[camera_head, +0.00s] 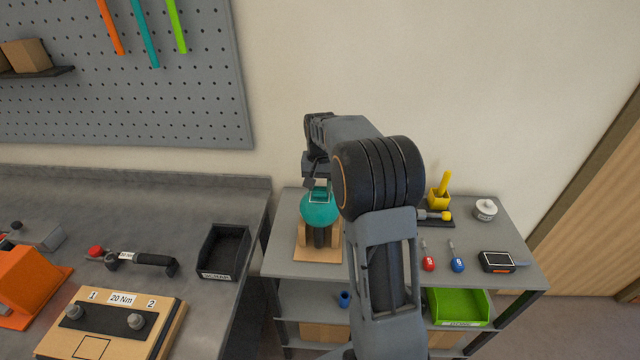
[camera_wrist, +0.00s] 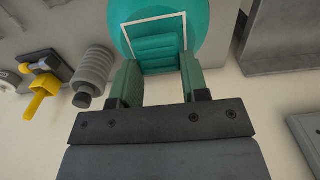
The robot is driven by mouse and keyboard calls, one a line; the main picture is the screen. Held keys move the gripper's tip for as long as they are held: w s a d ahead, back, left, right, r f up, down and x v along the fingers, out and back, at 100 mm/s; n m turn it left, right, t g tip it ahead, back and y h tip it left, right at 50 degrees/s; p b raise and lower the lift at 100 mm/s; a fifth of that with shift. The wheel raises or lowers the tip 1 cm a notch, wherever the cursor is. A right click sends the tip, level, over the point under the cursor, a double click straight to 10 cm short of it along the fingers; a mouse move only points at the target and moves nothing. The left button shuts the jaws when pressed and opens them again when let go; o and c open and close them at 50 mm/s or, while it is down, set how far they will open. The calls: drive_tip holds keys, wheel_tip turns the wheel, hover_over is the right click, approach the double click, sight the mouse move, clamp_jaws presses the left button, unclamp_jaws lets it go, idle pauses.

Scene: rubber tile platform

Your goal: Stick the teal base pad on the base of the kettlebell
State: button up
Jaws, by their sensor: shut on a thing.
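The kettlebell (camera_head: 318,212) is a teal ball with a dark handle pointing down, held base-up in a wooden stand (camera_head: 318,256). In the wrist view its teal body (camera_wrist: 196,22) fills the top middle, with a white square outline on its base. My gripper (camera_wrist: 159,70) is shut on the ribbed teal base pad (camera_wrist: 156,52), which appears within the outline. In the head view my gripper (camera_head: 318,185) is directly over the kettlebell. I cannot tell whether the pad touches the base, since the contact side is hidden.
The grey shelf top (camera_head: 285,262) also holds a yellow holder (camera_head: 438,199), a red-handled screwdriver (camera_head: 428,262), a blue-handled one (camera_head: 457,263), a dark device (camera_head: 497,261) and a white round container (camera_head: 485,209). A black bin (camera_head: 222,252) stands left on the workbench. My arm hides the shelf's middle.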

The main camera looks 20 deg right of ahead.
sight(320, 187)
drive_tip(key=shift+f, duration=0.15)
drive_tip(key=shift+f+b, duration=0.35)
drive_tip(key=shift+f, duration=0.15)
drive_tip(key=shift+s+f, duration=0.1)
idle(0.6)
drive_tip(key=o, duration=0.9)
wheel_tip(320, 187, up, 14)
drive_tip(key=shift+f+b, duration=0.1)
drive_tip(key=shift+b, duration=0.2)
